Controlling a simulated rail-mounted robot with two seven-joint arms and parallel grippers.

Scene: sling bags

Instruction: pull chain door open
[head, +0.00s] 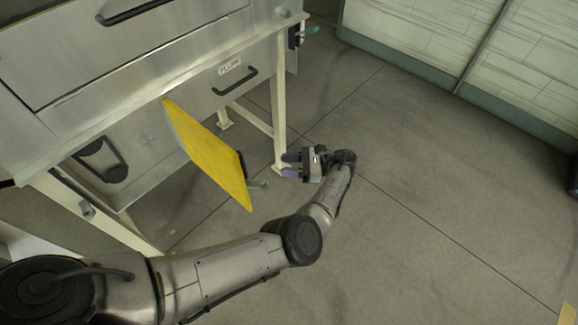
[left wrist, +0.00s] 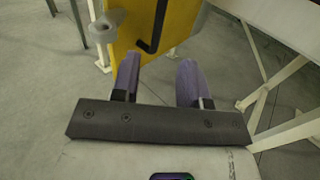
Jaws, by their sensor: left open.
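The yellow chain door (head: 205,150) stands swung out from the front of the metal machine, edge toward the lower right in the head view. It also shows in the left wrist view (left wrist: 185,18), with a black handle (left wrist: 154,30) on its face. Between the fingers (left wrist: 160,62) there is only floor and the door beyond. My right gripper is out of view.
The metal machine (head: 150,55) fills the upper left, with a drawer handle (head: 235,80) and pale legs (head: 279,110). A black oval handle or opening (head: 102,160) is on its lower front. Open grey floor (head: 430,190) lies to the right, up to pale wall panels (head: 420,30).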

